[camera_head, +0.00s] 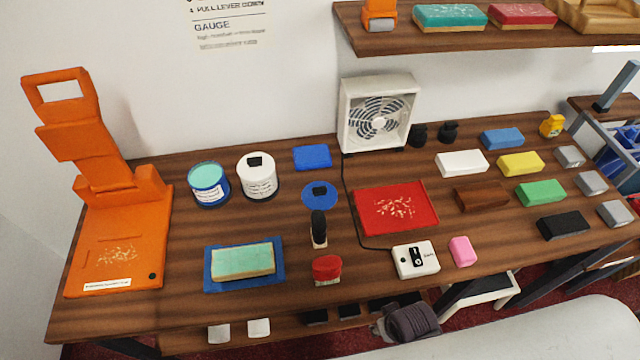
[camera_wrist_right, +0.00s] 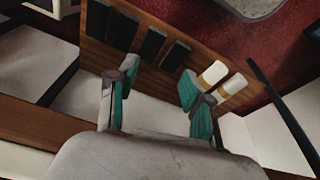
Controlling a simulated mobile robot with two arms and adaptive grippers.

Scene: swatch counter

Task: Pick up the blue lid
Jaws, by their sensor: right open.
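Nothing touches the lid from above. My right gripper (camera_wrist_right: 157,95) shows in the right wrist view with its teal-padded fingers spread wide and nothing between them. It is away from the lid, near a low shelf. My left gripper is not in view.
A black-handled stamp (camera_head: 319,228) stands just in front of the lid. A red tray (camera_head: 397,207) lies to its right, a blue pad (camera_head: 312,157) behind it. An orange press (camera_head: 110,190) fills the left end. The low shelf (camera_wrist_right: 150,75) holds dark and white blocks.

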